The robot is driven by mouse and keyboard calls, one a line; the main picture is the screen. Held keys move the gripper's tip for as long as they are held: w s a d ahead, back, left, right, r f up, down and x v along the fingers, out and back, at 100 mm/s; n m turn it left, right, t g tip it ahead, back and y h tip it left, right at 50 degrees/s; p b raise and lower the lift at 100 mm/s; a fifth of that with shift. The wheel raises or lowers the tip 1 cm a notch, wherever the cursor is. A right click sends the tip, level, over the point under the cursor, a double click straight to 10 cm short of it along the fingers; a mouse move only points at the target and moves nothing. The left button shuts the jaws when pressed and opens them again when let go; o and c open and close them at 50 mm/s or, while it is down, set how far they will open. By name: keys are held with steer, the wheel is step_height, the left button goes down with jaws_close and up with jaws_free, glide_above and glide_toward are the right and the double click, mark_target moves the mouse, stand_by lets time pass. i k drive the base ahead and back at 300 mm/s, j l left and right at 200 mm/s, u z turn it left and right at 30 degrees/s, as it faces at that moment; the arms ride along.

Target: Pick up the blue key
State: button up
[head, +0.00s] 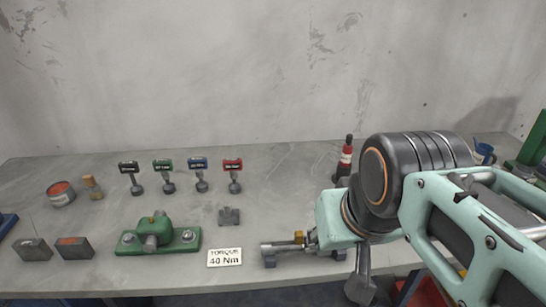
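The blue key (198,164) stands upright on the workbench (120,225), its blue-labelled head on top and a dark grey foot below. It is third from the left in a row, between the green key (163,166) and the red key (232,166). A black key (129,168) stands at the row's left end. My gripper (360,287) seems to be the dark part pointing down at the bench's front edge, right of the blue key and well apart from it. My arm hides most of it, so its opening and any contents cannot be told.
A green fixture (158,236), a "TORQUE 40 Nm" card (225,257) and a small grey block (229,216) lie in front of the keys. A metal shaft assembly (283,246) lies near my arm. A red-and-black bottle (346,160) stands behind. Bench space right of the red key is clear.

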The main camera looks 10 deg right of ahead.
mark_target(197, 164)
steer(key=z, duration=1.1)
steer(key=u, duration=0.15)
steer(key=i+j, duration=0.1)
steer(key=u, duration=0.4)
steer(key=j+u, duration=0.1)
steer(key=u, duration=0.75)
steer(key=i+j+u, duration=0.1)
steer(key=u, duration=0.3)
